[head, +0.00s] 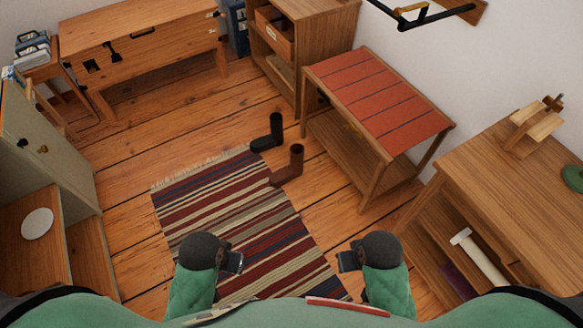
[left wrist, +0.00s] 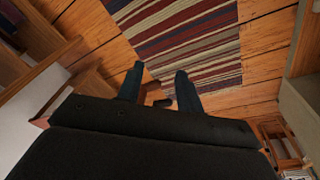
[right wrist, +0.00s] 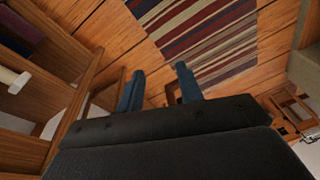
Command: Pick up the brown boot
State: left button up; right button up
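The brown boot (head: 287,168) stands upright at the far right edge of the striped rug, its toe toward the lower left. A black boot (head: 270,134) stands upright just behind it on the floorboards. My left gripper (head: 235,262) and my right gripper (head: 347,261) are both low in the head view, well short of the boots. In the left wrist view the two fingers (left wrist: 160,78) are apart with nothing held; small parts of dark shapes show between them. In the right wrist view the fingers (right wrist: 160,72) are also apart and empty.
The striped rug (head: 225,215) lies flat on the wood floor. A red-topped bench (head: 375,95) stands right of the boots, with a wooden table (head: 510,170) nearer on the right. A cabinet (head: 45,145) is on the left, and a wooden chest (head: 140,45) behind.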

jog(key=shift+s+d+f, duration=0.1)
jog(key=shift+s+d, duration=0.05)
jog(key=shift+s, duration=0.05)
